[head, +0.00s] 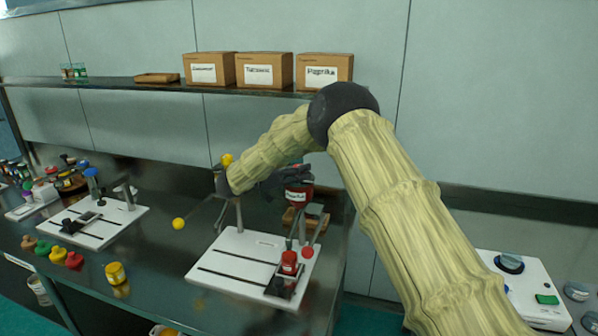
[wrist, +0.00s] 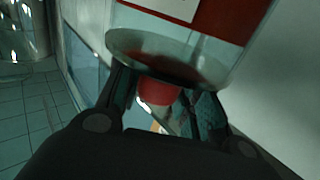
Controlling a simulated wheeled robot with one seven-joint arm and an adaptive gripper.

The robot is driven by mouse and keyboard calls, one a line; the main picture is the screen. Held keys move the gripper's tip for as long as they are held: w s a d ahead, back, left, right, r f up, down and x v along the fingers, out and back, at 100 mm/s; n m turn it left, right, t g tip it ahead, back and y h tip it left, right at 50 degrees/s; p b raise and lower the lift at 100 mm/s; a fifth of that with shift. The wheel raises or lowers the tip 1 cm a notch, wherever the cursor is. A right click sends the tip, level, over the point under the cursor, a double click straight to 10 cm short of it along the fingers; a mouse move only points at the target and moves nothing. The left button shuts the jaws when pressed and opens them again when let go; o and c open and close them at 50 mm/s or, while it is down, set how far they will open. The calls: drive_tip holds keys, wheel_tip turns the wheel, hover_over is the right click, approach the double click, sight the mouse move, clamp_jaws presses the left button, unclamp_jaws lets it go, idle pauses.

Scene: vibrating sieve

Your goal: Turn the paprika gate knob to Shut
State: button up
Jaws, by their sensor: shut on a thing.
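The paprika hopper (head: 299,196) is a red container with a white label, above the white station board at the right of the bench. Its clear lower part and red contents fill the top of the wrist view (wrist: 185,50). Below it, a red rounded knob (wrist: 158,93) sits between the fingers of my gripper (wrist: 160,98), which is shut on it. In the head view my gripper (head: 277,186) is dark and partly hidden by my arm, beside the hopper. Any Shut marking and the knob's setting cannot be read.
A red-lidded jar (head: 289,262) stands on the white board (head: 225,262) under the hopper. A red ball-ended lever (head: 308,252) is beside it. A yellow jar (head: 115,273) stands to the left. Labelled boxes (head: 323,72) line the shelf above.

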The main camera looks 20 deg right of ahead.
drive_tip(key=o, duration=1)
drive_tip(key=shift+o, duration=0.2)
drive_tip(key=s+a, duration=0.2)
drive_tip(key=a, duration=0.9)
drive_tip(key=shift+a, duration=0.4)
drive_tip(key=shift+r, duration=0.1)
